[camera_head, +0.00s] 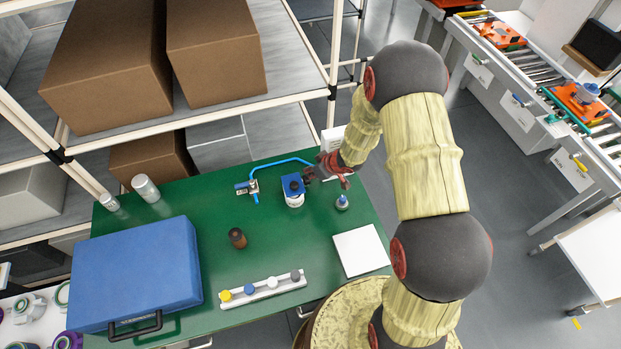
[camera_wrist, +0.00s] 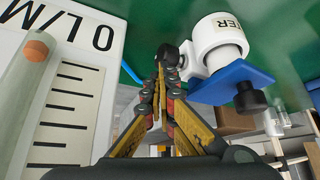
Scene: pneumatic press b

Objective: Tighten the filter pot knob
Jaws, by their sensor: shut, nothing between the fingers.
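The filter pot unit (camera_head: 293,192) stands on the green table, with a blue upper body, a black top knob (camera_head: 293,186) and a white pot below. In the wrist view the scene is upside down: the white pot (camera_wrist: 222,38) shows lettering ending in "ER". The blue body (camera_wrist: 232,82) carries the larger black knob (camera_wrist: 250,98). A smaller black knob (camera_wrist: 168,53) sticks out sideways from the pot. My gripper (camera_head: 311,176) is right beside the unit on its right. Its fingertips (camera_wrist: 162,66) are closed together at the small knob; I cannot tell whether they touch it.
A flow meter (camera_wrist: 75,95) with a scale stands close by on the left in the wrist view. A blue hose (camera_head: 283,162) runs to a small fitting (camera_head: 248,188).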

